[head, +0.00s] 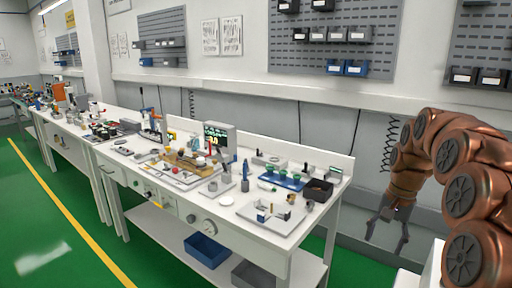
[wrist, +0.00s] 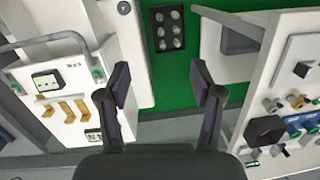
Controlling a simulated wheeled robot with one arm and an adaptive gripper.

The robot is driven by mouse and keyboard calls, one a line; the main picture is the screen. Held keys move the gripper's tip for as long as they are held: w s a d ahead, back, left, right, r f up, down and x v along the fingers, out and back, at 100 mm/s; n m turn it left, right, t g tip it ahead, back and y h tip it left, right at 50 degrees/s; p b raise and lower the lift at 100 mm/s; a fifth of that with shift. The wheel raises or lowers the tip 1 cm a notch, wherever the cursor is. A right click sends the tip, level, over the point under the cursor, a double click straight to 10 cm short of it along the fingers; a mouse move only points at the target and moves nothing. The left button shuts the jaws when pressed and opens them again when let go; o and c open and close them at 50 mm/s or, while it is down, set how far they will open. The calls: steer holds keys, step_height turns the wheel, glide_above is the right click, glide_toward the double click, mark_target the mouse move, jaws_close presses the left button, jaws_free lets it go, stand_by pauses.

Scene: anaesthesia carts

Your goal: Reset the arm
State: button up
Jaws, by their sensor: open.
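My arm (head: 455,165), copper-brown with dark round joint caps, arches along the right side of the head view. My gripper (head: 386,241) hangs down at its end, to the right of the workbench and in front of the grey lower wall. In the wrist view my gripper (wrist: 160,85) shows two dark fingers spread wide apart. Nothing is between them. Green floor and white furniture lie beyond the fingers.
A white workbench (head: 310,225) crowded with small tools and parts stands left of my gripper. In the wrist view, a white unit (wrist: 60,110) with a rail is at left and a bench with parts (wrist: 240,120) at right. Green floor (head: 40,220) is open at left.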

steer(key=s+a+r+n+p, duration=0.2)
steer(key=s+a+n, duration=0.3)
steer(key=s+a, duration=0.8)
steer(key=s+a+f+n+g+h+p, duration=0.1)
steer(key=s+f+n+p, duration=0.1)
steer(key=s, duration=1.8)
step_height(320, 180, down, 2)
steer(key=shift+s+f+n+p, duration=0.15)
steer(key=shift+n+p, duration=0.15)
steer(key=shift+n, duration=0.4)
steer(key=shift+c, duration=0.3)
